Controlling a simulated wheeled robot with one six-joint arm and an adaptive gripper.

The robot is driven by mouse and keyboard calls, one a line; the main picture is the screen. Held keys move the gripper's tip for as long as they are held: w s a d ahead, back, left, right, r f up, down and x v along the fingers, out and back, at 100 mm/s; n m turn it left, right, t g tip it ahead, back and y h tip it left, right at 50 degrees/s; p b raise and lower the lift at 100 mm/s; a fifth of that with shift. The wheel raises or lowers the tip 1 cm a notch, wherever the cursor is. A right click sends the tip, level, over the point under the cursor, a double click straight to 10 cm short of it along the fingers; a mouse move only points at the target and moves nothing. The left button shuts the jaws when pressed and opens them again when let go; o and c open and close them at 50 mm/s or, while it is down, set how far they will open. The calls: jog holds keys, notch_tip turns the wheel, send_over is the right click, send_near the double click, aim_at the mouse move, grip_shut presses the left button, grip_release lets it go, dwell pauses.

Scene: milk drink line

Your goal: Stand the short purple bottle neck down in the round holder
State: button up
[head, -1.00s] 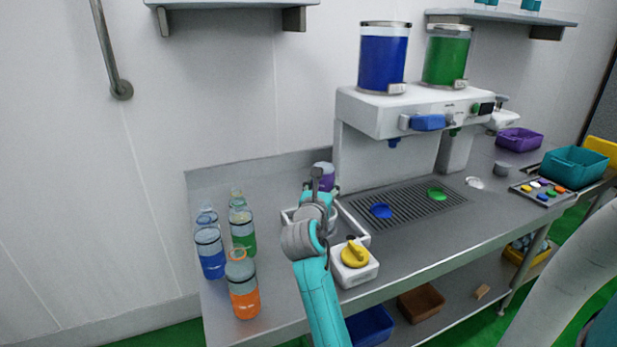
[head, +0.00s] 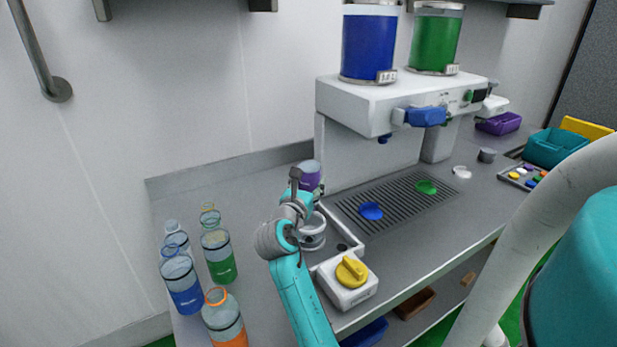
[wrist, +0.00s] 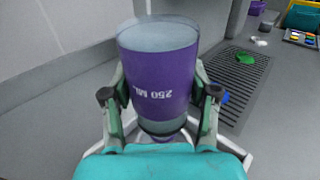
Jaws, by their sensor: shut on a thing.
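The short purple bottle (head: 310,177) is in my gripper (head: 298,186), which is shut on it. In the wrist view the purple bottle (wrist: 160,80) is neck down, its wide base up and its "250 ML" print inverted. My gripper's fingers (wrist: 158,112) press on its two sides, near the lower part. The bottle appears behind and above the holder. In the wrist view the holder is hidden, so I cannot tell the gap.
Green (head: 219,258), blue (head: 183,285) and orange (head: 224,318) bottles stand left of my arm. A white box with a yellow knob (head: 352,271) is right of it. The dispenser (head: 370,100) and its drip grate (head: 395,205) are to the right. The counter's back left is bare.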

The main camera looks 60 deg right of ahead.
jog(key=shift+f, duration=0.9)
jog(key=shift+f, duration=0.15)
jog(key=shift+f, duration=2)
jog(key=shift+f, duration=2.05)
jog(key=o, duration=1)
jog(key=shift+c, duration=0.2)
jog(key=shift+o, duration=0.3)
